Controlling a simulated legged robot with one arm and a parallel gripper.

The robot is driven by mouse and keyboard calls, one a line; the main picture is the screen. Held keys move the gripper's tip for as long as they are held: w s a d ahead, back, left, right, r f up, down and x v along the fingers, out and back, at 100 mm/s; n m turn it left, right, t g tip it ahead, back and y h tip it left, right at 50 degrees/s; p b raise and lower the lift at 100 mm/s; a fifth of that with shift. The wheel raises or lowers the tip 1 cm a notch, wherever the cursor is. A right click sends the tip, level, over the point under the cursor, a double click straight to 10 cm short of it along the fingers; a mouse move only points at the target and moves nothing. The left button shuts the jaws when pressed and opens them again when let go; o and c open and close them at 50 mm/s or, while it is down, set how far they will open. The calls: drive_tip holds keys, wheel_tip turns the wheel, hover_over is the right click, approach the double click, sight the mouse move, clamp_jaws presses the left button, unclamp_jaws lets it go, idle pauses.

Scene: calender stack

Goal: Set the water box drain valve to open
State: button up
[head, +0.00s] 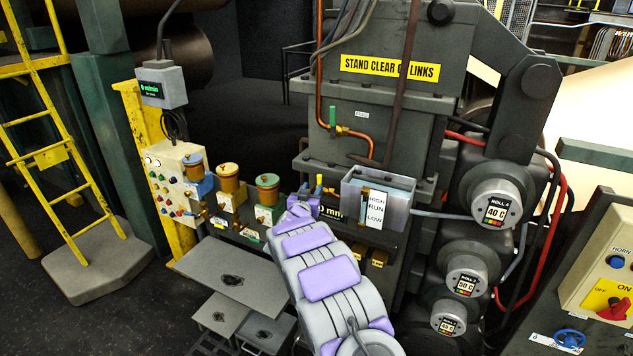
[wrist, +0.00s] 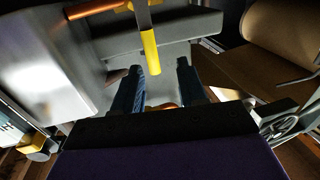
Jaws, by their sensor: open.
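The water box (head: 376,200) is a grey metal tank with a HIGH/RUN/LOW gauge on its front, fixed to the stack. A small valve with a yellow lever (head: 319,184) sits just left of it. In the wrist view the yellow lever (wrist: 150,52) points down into the gap between my fingers, nearer the left one. My gripper (wrist: 160,65) is open, its two dark blue fingers either side of the lever's end. I cannot tell whether either touches it. In the head view my gripper (head: 301,205) is just below the lever; its fingers are mostly hidden.
A green-handled valve (head: 333,118) is on the copper pipe above. Several lubricator cups (head: 228,178) and a button panel (head: 178,180) stand left. Rolls with temperature displays (head: 495,205) are at right. A metal platform (head: 228,270) lies low at left.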

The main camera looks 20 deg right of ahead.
sight(320, 181)
drive_tip(key=w+d, duration=0.4)
drive_tip(key=d, duration=0.1)
drive_tip(key=shift+w+f+p, duration=0.15)
drive_tip(key=shift+p, duration=0.15)
drive_tip(key=shift+w+a, duration=0.2)
drive_tip(key=shift+a, duration=0.5)
drive_tip(key=shift+d, duration=0.65)
drive_tip(key=c, duration=0.5)
drive_tip(key=shift+w+a, duration=0.1)
drive_tip(key=shift+a, duration=0.1)
clamp_jaws()
